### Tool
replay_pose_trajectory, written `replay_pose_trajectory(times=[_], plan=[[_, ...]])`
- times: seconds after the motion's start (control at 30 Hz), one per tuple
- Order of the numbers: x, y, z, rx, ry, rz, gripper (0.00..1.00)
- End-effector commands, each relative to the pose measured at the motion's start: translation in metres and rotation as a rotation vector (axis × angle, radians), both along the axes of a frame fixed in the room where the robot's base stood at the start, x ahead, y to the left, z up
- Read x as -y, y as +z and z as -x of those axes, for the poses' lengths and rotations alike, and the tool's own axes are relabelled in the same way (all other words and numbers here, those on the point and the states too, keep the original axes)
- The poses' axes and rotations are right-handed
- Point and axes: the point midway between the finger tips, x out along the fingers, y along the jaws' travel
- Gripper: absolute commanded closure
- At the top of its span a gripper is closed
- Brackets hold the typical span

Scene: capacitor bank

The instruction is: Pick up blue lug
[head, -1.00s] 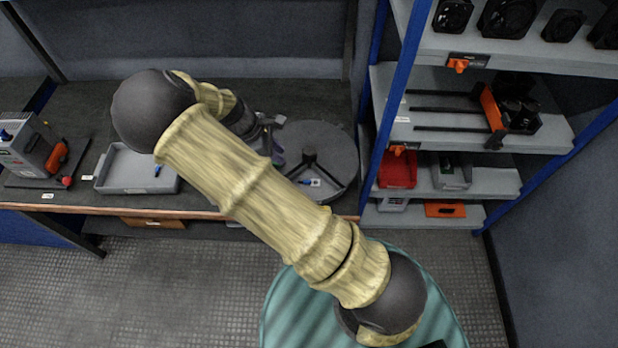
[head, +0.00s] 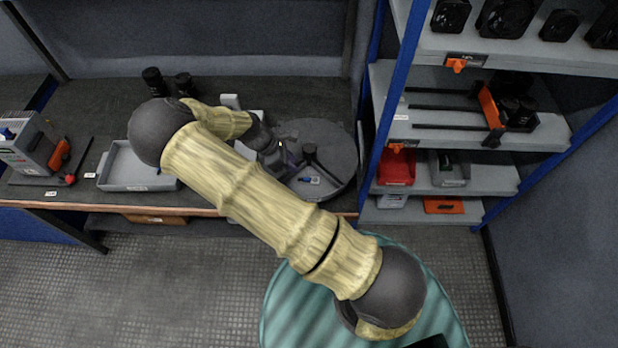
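A small blue piece (head: 305,180), probably the blue lug, lies beside a small white patch on the round grey divided tray (head: 338,150) on the bench. My gripper (head: 284,163) is over the left part of this round tray, left of and slightly above the blue piece in the picture. Gap and height between them are unclear. The fingers are small, dark and partly covered by my arm, so their opening does not show.
A grey bin (head: 118,172) stands on the bench to the left, beside a grey device (head: 27,143). Two black cylinders (head: 153,80) stand behind my arm. A blue-framed shelf (head: 392,95) rises close to the round tray's right.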

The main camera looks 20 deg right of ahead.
Motion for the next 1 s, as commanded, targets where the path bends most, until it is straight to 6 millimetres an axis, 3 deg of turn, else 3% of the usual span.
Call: replay_pose_trajectory(times=[0.23,0.7,1.0], plan=[[0.018,-0.032,0.003,-0.002,-0.001,0.000,0.75],[0.021,-0.039,0.003,0.000,0.001,0.000,0.75],[0.034,-0.068,0.008,-0.001,-0.002,0.002,0.75]])
